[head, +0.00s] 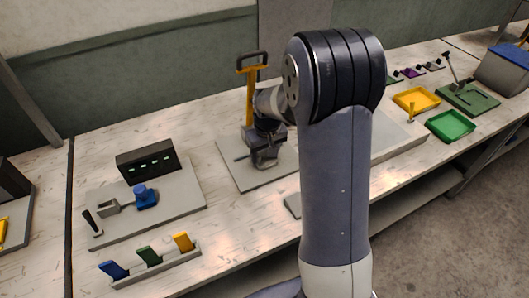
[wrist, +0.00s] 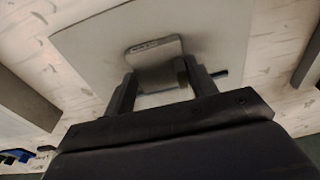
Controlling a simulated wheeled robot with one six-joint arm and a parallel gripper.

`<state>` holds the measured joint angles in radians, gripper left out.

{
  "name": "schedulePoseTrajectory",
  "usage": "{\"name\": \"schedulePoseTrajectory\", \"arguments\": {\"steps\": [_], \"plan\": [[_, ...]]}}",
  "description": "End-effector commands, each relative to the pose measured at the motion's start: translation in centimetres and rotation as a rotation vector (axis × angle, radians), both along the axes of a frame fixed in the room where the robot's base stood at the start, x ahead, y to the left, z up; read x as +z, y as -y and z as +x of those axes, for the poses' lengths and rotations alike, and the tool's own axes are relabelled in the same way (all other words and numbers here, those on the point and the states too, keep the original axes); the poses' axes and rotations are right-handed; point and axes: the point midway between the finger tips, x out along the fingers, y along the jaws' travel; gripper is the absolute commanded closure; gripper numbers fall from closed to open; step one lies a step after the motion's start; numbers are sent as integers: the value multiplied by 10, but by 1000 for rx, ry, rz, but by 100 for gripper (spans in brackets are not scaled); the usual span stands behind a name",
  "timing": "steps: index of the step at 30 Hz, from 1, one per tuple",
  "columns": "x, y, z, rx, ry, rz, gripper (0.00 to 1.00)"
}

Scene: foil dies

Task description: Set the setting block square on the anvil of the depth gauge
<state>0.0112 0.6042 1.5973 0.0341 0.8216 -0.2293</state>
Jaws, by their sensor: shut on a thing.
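My gripper (head: 264,160) is low over a grey base plate (head: 232,172) with an orange upright post (head: 249,105) and a dark handle on top. In the wrist view my gripper (wrist: 160,84) is shut on a grey block (wrist: 156,66), which I take to be the setting block. The block sits between the two fingers, over the pale plate (wrist: 88,55); I cannot tell whether it touches the plate or is square to it. A short dark rod (wrist: 220,73) shows beside the right finger. The anvil cannot be made out; my gripper and arm hide much of the plate.
At left, another grey plate (head: 180,205) carries a black box with green lights (head: 147,160) and a blue knob (head: 145,196). In front, a rack holds blue, green and orange tabs (head: 149,256). At right are a yellow tray (head: 416,100) and a green tray (head: 451,125).

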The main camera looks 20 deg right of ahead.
Motion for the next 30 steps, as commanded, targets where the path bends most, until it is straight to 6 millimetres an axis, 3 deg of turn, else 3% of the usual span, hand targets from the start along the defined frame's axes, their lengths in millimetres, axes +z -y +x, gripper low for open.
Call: {"name": "schedulePoseTrajectory", "arguments": {"steps": [2,3,11,22,30], "plan": [[-3,0,0,0,1,0,84],[-4,0,0,0,0,0,45],[-3,0,0,0,0,0,24],[5,0,0,0,2,0,24],[58,1,-6,0,6,0,24]]}}
